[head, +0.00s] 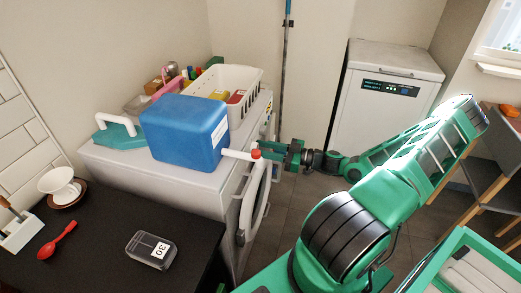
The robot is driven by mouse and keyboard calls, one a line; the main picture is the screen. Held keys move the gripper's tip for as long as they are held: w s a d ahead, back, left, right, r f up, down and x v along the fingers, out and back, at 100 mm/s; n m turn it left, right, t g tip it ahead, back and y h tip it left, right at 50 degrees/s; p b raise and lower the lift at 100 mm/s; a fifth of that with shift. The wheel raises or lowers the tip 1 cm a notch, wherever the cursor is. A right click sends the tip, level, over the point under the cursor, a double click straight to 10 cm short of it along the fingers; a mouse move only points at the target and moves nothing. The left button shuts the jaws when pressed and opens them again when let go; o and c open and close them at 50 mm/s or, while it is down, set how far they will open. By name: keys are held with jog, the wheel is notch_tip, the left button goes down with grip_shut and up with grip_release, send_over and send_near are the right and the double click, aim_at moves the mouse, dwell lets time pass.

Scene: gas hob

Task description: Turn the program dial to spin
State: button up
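The washing machine (205,196) stands left of centre, its front with the round door (247,205) facing right and seen very obliquely. The program dial cannot be made out; the control strip along the top of the front is seen edge-on and partly hidden by my gripper and the blue canister's spout. My gripper (270,151) is at the upper front edge of the machine, just right of the spout's red tip. At this size I cannot tell whether its fingers are open or shut, or whether they touch anything.
On the machine stand a blue canister (185,130) with a white spout jutting over the front edge, a white basket (243,78) and a teal dustpan-like item (118,136). A dark counter (95,235) lies in front. A white chest appliance (385,110) stands behind my arm.

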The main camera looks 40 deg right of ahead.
jog(key=c, duration=0.3)
jog(key=shift+c, duration=0.2)
